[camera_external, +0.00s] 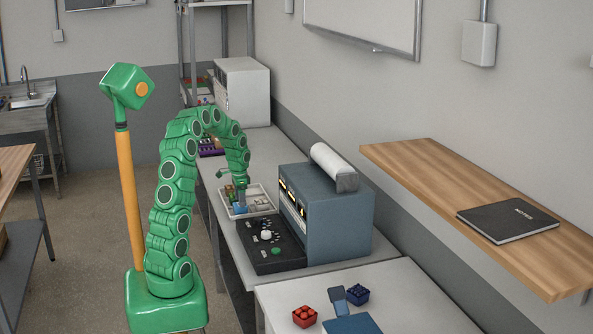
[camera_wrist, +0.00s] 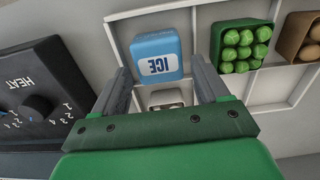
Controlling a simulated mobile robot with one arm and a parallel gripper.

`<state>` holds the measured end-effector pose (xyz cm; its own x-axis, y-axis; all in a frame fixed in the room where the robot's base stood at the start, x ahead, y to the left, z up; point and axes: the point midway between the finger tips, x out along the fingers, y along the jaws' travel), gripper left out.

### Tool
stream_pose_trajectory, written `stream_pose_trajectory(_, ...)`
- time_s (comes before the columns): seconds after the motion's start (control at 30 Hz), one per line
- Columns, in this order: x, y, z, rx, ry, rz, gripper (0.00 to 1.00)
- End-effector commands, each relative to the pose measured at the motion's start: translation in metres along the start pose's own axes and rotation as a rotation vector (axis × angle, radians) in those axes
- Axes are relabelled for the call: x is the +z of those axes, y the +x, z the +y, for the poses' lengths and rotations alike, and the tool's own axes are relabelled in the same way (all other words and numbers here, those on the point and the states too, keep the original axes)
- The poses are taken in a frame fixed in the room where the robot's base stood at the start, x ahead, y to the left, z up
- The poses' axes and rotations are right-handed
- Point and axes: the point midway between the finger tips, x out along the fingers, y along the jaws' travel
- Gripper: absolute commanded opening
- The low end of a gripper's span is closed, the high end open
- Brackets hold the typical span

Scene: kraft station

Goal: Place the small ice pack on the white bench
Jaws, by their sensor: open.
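The small ice pack (camera_wrist: 157,57) is a blue block with a white label reading ICE. It sits in a compartment of a white divided tray (camera_wrist: 121,42); its blue shows in the external view (camera_external: 239,210). My gripper (camera_wrist: 161,72) is open and empty, its fingers toward the left and right sides of the ice pack in the wrist view. I cannot tell how far above it they are. In the external view my gripper (camera_external: 240,198) hangs down over the tray. A white bench (camera_external: 408,293) stands in the right foreground.
The tray also holds a carton of green balls (camera_wrist: 240,48) and a brown carton (camera_wrist: 303,40). A black control panel (camera_external: 267,240) and a blue-grey machine (camera_external: 331,221) stand close by. A red box (camera_external: 304,316) and dark blue box (camera_external: 357,294) are on the white bench; its right part is clear.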

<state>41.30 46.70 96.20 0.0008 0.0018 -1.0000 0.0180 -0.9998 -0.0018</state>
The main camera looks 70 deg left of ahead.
Motion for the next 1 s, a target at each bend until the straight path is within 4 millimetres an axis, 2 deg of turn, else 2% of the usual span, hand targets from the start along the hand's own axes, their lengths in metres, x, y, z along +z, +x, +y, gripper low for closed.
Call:
stream_pose_trajectory(0.23,0.003,0.034,0.002,0.004,0.000,-0.003,0.74)
stream_pose_trajectory(0.53,0.003,0.038,0.001,0.003,0.000,-0.001,0.73)
stream_pose_trajectory(0.8,0.003,0.038,0.001,0.002,0.000,-0.001,0.32)
stream_pose_trajectory(0.83,0.003,0.038,0.001,0.002,0.000,-0.001,0.32)
stream_pose_trajectory(0.87,0.003,0.038,0.001,0.002,0.000,-0.001,0.26)
stream_pose_trajectory(1.0,0.003,0.038,0.001,0.002,0.000,-0.001,0.26)
